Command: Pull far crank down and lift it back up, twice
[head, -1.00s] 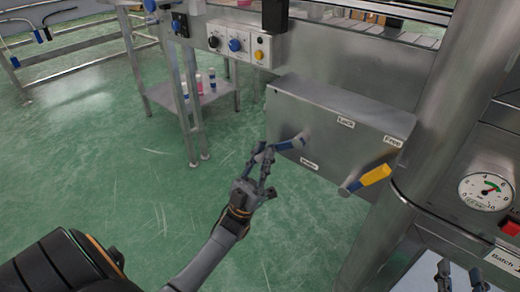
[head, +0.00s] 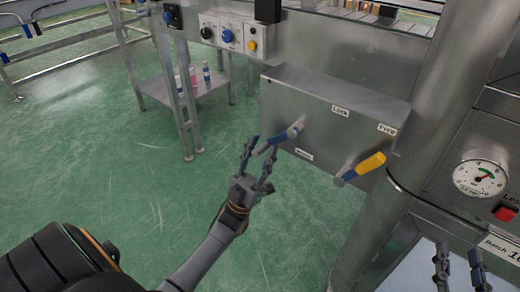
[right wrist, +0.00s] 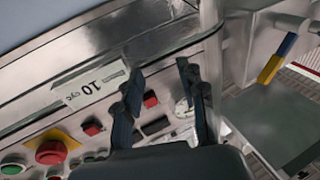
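A grey box (head: 345,115) carries two cranks. The crank with the blue handle (head: 285,136) is on the box's left part, its handle sloping down to the left. The crank with the yellow-and-blue handle (head: 362,167) is on the right part, also sloping down-left. My left gripper (head: 262,147) is open, its two fingers spread on either side of the blue handle's free end; contact cannot be told. My right gripper (head: 458,250) is open and empty at the lower right; it also shows in the right wrist view (right wrist: 162,78).
A thick steel column (head: 415,130) stands right of the box. Beyond it are a pressure gauge (head: 481,177) and a red button (head: 505,210). A knob panel (head: 228,34) is above the box. A shelf with bottles (head: 183,88) stands behind. Green floor is clear at left.

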